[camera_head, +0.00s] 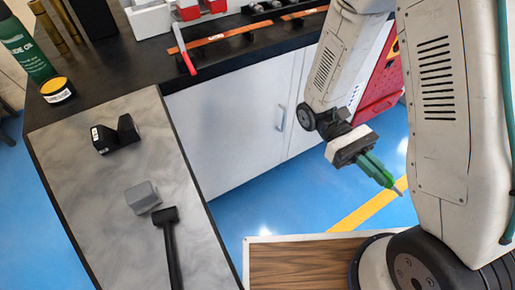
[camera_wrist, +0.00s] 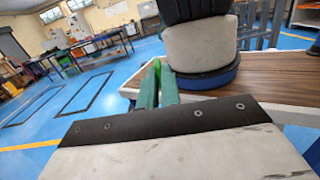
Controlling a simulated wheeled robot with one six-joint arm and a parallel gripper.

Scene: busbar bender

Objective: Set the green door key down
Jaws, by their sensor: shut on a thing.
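My gripper (camera_head: 382,174) has dark green fingers and hangs in front of the workbench, over the blue floor. In the head view it points down to the right, above and beyond the wood-topped surface. It is shut on the green door key (camera_head: 388,183), of which only a small bright green part shows along the fingers. In the wrist view, my gripper's fingers (camera_wrist: 157,84) point away from the camera, and bright green of the key (camera_wrist: 153,66) shows near their tips. The fingers hide most of the key.
A wood-grain top with a pale rim (camera_head: 290,262) lies below my gripper. The grey worktop (camera_head: 90,205) at left holds a black block (camera_head: 115,135), a grey block (camera_head: 143,198) and a black-handled tool (camera_head: 170,245). A green bottle (camera_head: 25,48) and yellow-topped tin (camera_head: 57,90) stand at its far end.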

